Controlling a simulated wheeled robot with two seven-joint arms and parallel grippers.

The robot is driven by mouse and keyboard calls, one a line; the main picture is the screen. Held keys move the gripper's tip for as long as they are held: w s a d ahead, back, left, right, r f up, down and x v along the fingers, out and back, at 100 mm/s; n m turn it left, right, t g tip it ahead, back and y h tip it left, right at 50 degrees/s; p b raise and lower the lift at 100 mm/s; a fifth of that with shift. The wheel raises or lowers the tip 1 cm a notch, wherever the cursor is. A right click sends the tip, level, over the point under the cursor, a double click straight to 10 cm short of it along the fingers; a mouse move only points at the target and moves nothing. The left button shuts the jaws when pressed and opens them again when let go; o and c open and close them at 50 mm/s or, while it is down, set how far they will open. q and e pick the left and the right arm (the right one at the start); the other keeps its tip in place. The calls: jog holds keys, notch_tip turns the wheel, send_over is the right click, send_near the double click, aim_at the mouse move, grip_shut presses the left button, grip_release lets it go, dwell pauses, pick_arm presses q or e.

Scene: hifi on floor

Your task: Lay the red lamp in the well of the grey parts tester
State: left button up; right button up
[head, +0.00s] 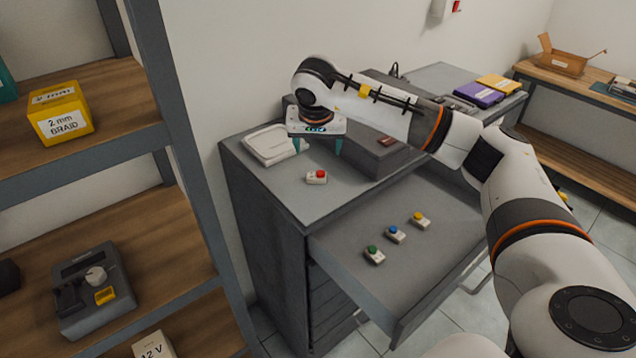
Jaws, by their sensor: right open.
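The red lamp (317,177), a small white block with a red cap, lies on the top of the grey cabinet near its front edge. My right gripper (318,148) is open and empty, with its fingers pointing down; in the picture it shows just above and behind the lamp, apart from it. A grey device with a pale knob, a dark recess and a yellow square (90,290) sits on the left shelf; it looks like the parts tester, but its lettering is too small to read. My left gripper is not in view.
The cabinet drawer (350,268) is pulled out and holds green (374,255), blue (396,234) and yellow (419,220) lamps. A white tray (268,146) and a dark grey box (372,158) flank my gripper. A shelf post (180,130) stands between cabinet and shelf.

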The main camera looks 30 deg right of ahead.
jog(key=p, duration=0.1)
send_near(316, 177)
jog(key=d, duration=0.1)
jog(key=shift+w+d+f+p, duration=0.15)
jog(key=shift+w+d+f, duration=0.15)
jog(key=shift+w+f, duration=0.2)
jog(key=shift+w+d+f+p, duration=0.15)
jog(key=shift+w+d+f, duration=0.15)
jog(key=shift+w+f, duration=0.2)
jog(key=shift+s+a, duration=0.1)
jog(key=shift+s, duration=0.05)
jog(key=p+x, duration=0.1)
jog(key=x, duration=0.1)
jog(key=a+p+x, duration=0.1)
jog(key=x, duration=0.1)
jog(key=shift+d+f+p, duration=0.15)
jog(key=shift+f+p, duration=0.05)
jog(key=shift+p, duration=0.1)
jog(key=shift+d+f, duration=0.1)
jog(key=shift+f, duration=0.4)
jog(key=shift+c, duration=1.3)
jog(key=c, duration=0.8)
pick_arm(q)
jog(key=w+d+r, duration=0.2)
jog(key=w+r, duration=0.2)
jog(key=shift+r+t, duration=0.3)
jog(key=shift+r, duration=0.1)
pick_arm(e)
jog(key=shift+c, duration=0.4)
